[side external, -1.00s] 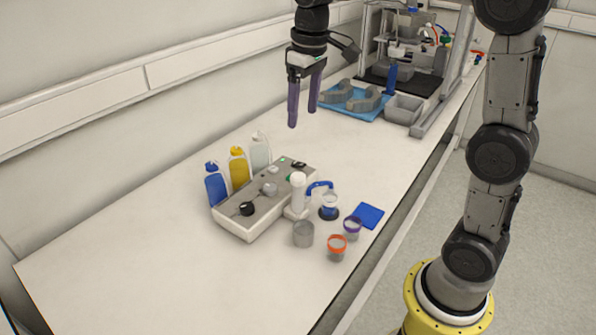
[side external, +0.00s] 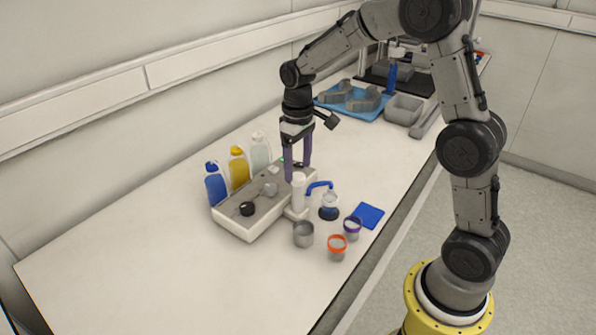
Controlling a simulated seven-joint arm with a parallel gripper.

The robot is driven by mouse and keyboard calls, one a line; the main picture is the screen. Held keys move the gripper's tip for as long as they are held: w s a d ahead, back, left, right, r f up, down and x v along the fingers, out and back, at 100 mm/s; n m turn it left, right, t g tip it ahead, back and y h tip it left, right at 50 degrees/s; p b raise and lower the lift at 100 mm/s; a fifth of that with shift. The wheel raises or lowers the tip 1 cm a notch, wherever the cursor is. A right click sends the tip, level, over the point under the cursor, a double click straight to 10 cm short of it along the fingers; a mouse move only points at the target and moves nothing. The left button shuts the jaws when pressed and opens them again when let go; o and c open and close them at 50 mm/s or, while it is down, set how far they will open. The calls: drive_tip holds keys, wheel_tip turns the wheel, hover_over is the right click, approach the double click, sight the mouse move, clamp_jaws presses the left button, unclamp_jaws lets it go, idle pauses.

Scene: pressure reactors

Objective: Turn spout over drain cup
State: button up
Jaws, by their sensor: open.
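The blue spout (side external: 320,186) is a short curved piece at the top of a white upright column (side external: 299,194). It points right, toward a clear vessel with a dark base (side external: 329,208). A plain grey cup (side external: 303,235) stands in front of the column, apart from the spout. I cannot tell for sure which vessel is the drain cup. My gripper (side external: 297,173) is open and points down, with its purple fingers just behind and above the column, left of the spout. Whether a finger touches the column cannot be told.
A grey control box (side external: 240,229) with knobs lies left of the column. Blue, yellow and clear bottles (side external: 238,167) stand behind it. An orange-rimmed cup (side external: 337,249), a purple-rimmed cup (side external: 352,229) and a blue pad (side external: 368,215) are at the right. The front left table is clear.

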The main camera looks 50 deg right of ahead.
sight(312, 191)
drive_tip(key=shift+f, duration=1.25)
clamp_jaws()
drive_tip(key=shift+r, duration=0.1)
idle(0.4)
